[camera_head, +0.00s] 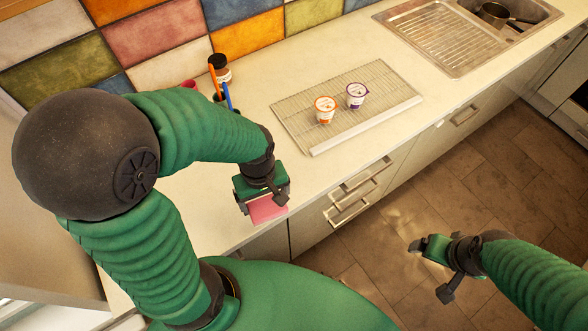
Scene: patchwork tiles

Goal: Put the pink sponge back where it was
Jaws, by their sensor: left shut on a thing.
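The pink sponge (267,210) is at the counter's front edge, below my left gripper (264,196). My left gripper is shut on the sponge, and its fingers and palm hide the sponge's upper part. I cannot tell whether the sponge touches the counter. My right gripper (430,270) is open and empty, over the floor away from the counter at the lower right.
A wire rack (382,103) on the counter holds an orange-labelled cup (325,109) and a purple-labelled cup (356,96). A jar (221,72) and upright utensils stand by the tiled wall. A sink (440,35) with a pan (497,15) is at the upper right.

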